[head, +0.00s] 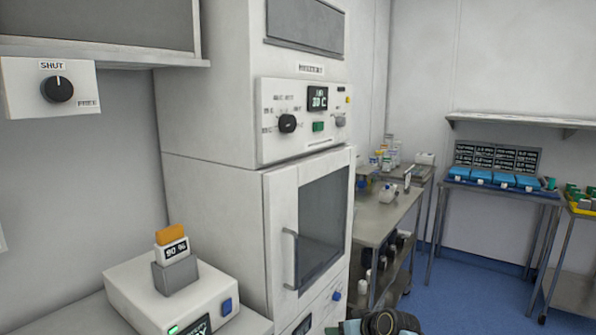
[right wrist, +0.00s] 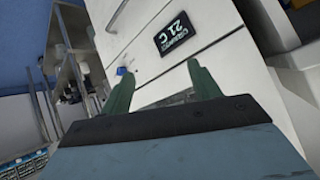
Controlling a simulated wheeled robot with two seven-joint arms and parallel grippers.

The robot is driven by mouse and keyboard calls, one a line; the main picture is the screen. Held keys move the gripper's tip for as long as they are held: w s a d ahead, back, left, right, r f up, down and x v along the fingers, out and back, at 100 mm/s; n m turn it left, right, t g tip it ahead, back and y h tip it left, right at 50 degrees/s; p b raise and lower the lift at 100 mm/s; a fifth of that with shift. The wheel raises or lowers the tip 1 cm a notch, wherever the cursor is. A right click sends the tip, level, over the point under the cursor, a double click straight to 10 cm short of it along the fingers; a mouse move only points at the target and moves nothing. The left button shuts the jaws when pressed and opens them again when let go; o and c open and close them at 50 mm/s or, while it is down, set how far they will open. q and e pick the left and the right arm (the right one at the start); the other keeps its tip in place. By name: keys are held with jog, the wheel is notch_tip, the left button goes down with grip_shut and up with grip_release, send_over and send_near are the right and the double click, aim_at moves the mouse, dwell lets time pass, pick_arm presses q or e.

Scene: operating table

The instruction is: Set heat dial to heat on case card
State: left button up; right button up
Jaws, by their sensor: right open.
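The tall white cabinet has an upper control panel (head: 305,118) with a black round dial (head: 288,123), small printed marks around it and a small display (head: 317,98). The marks are too small to read surely. My right gripper shows in the right wrist view (right wrist: 158,82), with two green fingers apart and nothing between them. It faces the white lower cabinet front, near a black display (right wrist: 176,40) reading about 21 C. Part of my right arm (head: 380,323) shows at the bottom of the head view, well below the panel. I cannot make out a case card. My left gripper is out of view.
The cabinet's glass door (head: 322,225) has a protruding handle (head: 290,260). A wall dial (head: 58,89) marked SHUT and FREE is at upper left. A white device (head: 172,300) holds a 90 % block (head: 174,250). A steel cart (head: 385,215) stands behind right.

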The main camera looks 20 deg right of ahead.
aim_at(292, 125)
jog(key=w+r+n+t+y, duration=0.1)
jog(key=w+r, duration=0.2)
jog(key=r, duration=0.9)
jog(key=w+r+n+t+y, duration=0.1)
jog(key=w+r+t+y, duration=0.1)
jog(key=r, duration=0.9)
jog(key=s+a+r+n+t+y+p, duration=0.1)
jog(key=s+r+n+y, duration=0.15)
jog(key=r, duration=1.15)
jog(key=s+a+r+n+y+p, duration=0.1)
jog(key=s+r+n+y, duration=0.15)
jog(key=r, duration=1.15)
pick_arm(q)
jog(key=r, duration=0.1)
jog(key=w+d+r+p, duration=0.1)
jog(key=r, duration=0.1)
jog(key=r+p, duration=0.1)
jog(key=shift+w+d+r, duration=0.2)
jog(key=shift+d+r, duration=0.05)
pick_arm(e)
jog(key=x, duration=1.2)
jog(key=shift+w+a+r, duration=0.2)
jog(key=shift+w+r, duration=0.05)
jog(key=c, duration=1)
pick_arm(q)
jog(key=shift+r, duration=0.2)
